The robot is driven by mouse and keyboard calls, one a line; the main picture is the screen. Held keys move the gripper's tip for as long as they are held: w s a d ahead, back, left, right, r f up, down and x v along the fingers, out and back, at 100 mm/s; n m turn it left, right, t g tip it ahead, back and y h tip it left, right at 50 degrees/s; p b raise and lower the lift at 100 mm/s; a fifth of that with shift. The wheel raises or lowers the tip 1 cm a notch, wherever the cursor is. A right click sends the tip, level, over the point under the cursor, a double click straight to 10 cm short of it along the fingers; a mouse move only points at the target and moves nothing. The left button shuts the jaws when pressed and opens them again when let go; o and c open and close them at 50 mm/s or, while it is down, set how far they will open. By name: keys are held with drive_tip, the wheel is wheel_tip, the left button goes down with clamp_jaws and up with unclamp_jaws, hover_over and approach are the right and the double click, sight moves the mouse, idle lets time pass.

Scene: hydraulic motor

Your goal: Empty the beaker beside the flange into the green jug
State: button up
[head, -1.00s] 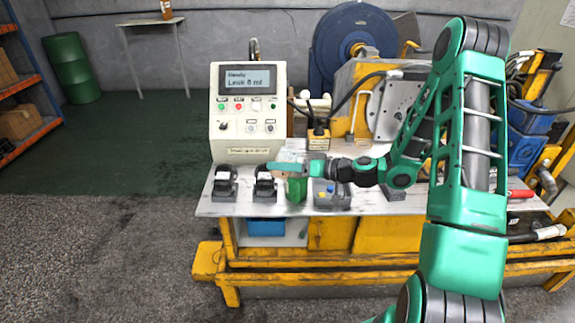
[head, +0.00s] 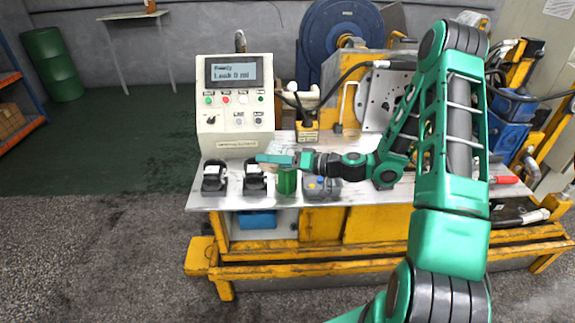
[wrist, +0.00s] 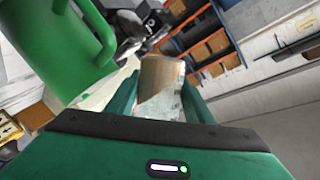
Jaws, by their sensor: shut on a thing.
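My gripper (wrist: 160,100) is shut on a clear beaker (wrist: 167,108) with brown contents in the wrist view. The beaker lies between the two fingers, and the picture there is rolled, so its exact tilt is hard to tell. The green jug (wrist: 55,45) fills the upper left of the wrist view, beside the held beaker. In the head view the jug (head: 287,181) stands on the bench below my gripper (head: 264,160). The fingertips reach left past the jug, and the beaker is hardly distinguishable there. I cannot make out the flange for certain.
Two black fittings (head: 214,177) (head: 254,180) stand on the bench (head: 228,203) left of the jug. A grey tray (head: 322,190) sits to its right. The control box (head: 236,105) rises behind. Orange shelving shows in the wrist view (wrist: 195,38).

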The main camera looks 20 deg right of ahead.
idle(0.4)
drive_tip(key=shift+f+m+y, duration=0.15)
drive_tip(key=shift+m+y, duration=0.15)
drive_tip(key=shift+m, duration=0.3)
drive_tip(key=shift+m, duration=0.4)
drive_tip(key=shift+s+a, duration=0.1)
drive_tip(key=shift+t+y, duration=0.3)
drive_tip(key=shift+m, duration=0.5)
drive_tip(key=shift+m+t+y, duration=0.3)
drive_tip(key=shift+m, duration=0.3)
